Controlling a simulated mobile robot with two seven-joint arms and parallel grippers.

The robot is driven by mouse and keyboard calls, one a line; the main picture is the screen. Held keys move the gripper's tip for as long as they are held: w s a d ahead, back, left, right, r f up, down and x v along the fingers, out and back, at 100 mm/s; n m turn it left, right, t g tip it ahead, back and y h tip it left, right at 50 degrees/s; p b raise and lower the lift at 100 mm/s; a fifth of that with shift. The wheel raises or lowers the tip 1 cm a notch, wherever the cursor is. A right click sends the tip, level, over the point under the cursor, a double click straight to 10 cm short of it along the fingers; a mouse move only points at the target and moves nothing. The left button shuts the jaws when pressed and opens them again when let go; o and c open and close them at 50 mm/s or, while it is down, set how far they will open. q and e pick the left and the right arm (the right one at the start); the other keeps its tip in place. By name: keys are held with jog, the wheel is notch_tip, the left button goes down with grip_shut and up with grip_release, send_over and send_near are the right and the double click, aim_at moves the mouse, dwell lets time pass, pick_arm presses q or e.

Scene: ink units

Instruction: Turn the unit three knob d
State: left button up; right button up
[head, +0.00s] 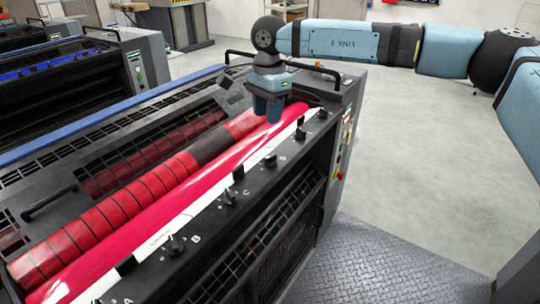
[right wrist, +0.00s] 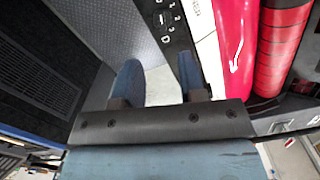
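The nearest unit (head: 60,165) has a row of dark knobs along its front rail, marked with letters; A, B and C can be read. A knob (head: 270,159) beyond C has a small mark beside it that I cannot read surely. My right gripper (head: 267,117) hangs fingers down over the far end of the red roller, apart from the knobs. In the right wrist view its two blue fingers (right wrist: 158,85) are apart with nothing between them. A numbered dial area (right wrist: 165,20) shows above them. My left gripper is out of view.
A red glossy roller (head: 165,210) and a segmented red roller (head: 110,208) run beside the rail. A side control panel (head: 345,135) with buttons is at the unit's far right end. Other units (head: 75,85) stand behind at left. The grey floor (head: 430,180) at right is clear.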

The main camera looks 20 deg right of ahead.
aim_at(272, 155)
jog(key=shift+h, duration=0.3)
jog(key=f, duration=0.4)
jog(key=d+f, duration=0.1)
jog(key=f, duration=0.7)
jog(key=shift+w+d+f, duration=0.2)
jog(key=shift+w+f, duration=0.1)
jog(key=shift+f, duration=0.1)
grip_shut()
